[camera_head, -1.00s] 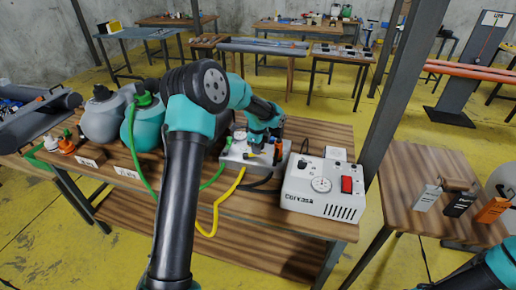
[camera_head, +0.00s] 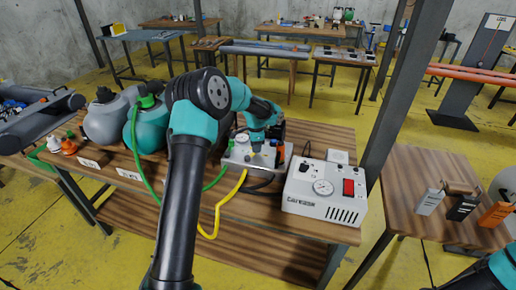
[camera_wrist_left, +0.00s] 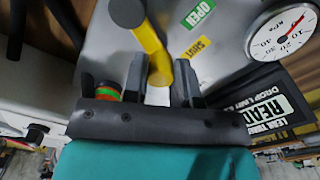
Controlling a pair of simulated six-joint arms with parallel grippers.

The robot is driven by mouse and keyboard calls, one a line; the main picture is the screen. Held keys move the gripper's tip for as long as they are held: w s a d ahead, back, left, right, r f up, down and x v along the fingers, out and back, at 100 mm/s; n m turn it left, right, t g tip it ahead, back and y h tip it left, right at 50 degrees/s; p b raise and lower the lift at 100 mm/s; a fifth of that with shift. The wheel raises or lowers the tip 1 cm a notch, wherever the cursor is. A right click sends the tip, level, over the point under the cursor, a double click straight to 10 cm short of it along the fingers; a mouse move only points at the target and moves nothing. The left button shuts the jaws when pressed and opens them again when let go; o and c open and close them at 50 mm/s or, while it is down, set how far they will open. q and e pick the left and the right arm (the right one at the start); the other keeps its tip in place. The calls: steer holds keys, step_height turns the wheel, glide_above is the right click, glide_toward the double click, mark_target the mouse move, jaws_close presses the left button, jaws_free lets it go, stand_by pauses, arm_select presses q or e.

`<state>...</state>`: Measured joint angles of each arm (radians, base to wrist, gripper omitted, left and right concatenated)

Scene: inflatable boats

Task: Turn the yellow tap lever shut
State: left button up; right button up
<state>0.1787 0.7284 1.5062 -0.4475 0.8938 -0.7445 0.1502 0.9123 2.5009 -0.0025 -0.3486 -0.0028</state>
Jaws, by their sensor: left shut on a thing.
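The lever sits over a grey panel (camera_wrist_left: 98,45) with green and yellow labels. In the head view my left gripper (camera_head: 266,137) is over the right part of the grey valve box (camera_head: 238,158) and partly hides it. My right gripper is out of view.
A dial gauge (camera_wrist_left: 284,32) is on the panel, right of my left gripper. In the head view, a white box (camera_head: 325,193) with a red switch stands to the right on the bench. Teal (camera_head: 146,128) and grey (camera_head: 105,120) tanks stand left. Green and yellow hoses (camera_head: 214,222) run by the valve box.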

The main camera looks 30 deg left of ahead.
arm_select(q)
steer(key=a+n, duration=0.1)
steer(key=n, duration=0.1)
steer(key=a+n, duration=0.1)
steer(key=n, duration=0.1)
steer(key=shift+a+n, duration=0.15)
steer(key=shift+n, duration=0.25)
steer(key=o, duration=0.9)
steer(key=shift+s, duration=0.1)
step_height(320, 180, up, 17)
steer(key=shift+r, duration=0.2)
stand_by(0.4)
steer(key=shift+f, duration=0.1)
